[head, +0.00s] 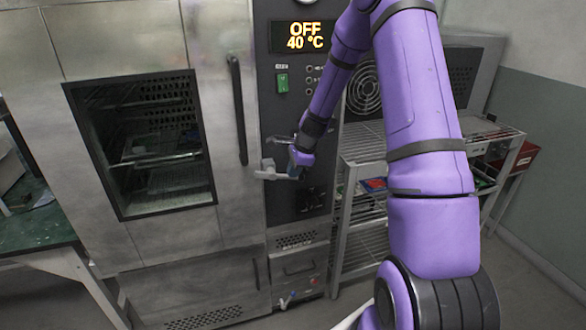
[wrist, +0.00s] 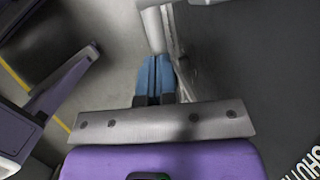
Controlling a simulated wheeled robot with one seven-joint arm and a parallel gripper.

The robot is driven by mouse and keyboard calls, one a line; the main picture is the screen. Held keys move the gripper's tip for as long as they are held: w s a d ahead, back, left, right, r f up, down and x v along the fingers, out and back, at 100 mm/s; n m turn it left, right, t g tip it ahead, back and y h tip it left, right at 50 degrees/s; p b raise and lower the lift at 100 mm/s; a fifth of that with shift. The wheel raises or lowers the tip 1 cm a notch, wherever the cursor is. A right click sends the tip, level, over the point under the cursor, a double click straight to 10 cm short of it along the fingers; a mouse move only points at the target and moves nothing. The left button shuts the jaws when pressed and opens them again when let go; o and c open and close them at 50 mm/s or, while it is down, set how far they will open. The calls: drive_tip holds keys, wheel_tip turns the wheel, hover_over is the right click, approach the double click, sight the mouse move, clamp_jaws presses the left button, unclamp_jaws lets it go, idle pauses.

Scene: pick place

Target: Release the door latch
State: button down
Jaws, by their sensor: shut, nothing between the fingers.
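The oven door (head: 160,225) is a steel panel with a dark window, and it looks shut. The door latch (head: 268,174) is a light grey lever at the door's right edge, beside the dark control panel. My gripper (head: 292,168) is at the latch, and my arm partly hides the spot. In the wrist view the blue fingertips of my gripper (wrist: 153,62) are together with nothing between them. The round grey bar of the latch (wrist: 154,30) stands just beyond the fingertips. I cannot tell whether they touch it.
The control panel (head: 283,120) shows "OFF 40 °C". A long black vertical handle (head: 238,110) is on the door. A metal rack (head: 365,140) stands to the right, and a green-topped table (head: 35,222) stands at the left in front of the oven.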

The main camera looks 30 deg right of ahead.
wheel_tip(320, 180, down, 3)
drive_tip(key=y, duration=0.2)
drive_tip(key=t+y, duration=0.1)
drive_tip(key=y, duration=0.1)
drive_tip(key=shift+d+m+t, duration=0.1)
drive_tip(key=shift+m+t, duration=0.2)
drive_tip(key=w+a+f+m+t+y, duration=0.1)
drive_tip(key=a+f+t+y, duration=0.2)
drive_tip(key=y, duration=0.5)
drive_tip(key=shift+a+f+y, duration=0.3)
drive_tip(key=shift+a+f, duration=0.15)
drive_tip(key=shift+f, duration=0.35)
drive_tip(key=shift+a, duration=0.15)
drive_tip(key=f+v, duration=0.1)
drive_tip(key=v, duration=1.3)
drive_tip(key=shift+f, duration=0.15)
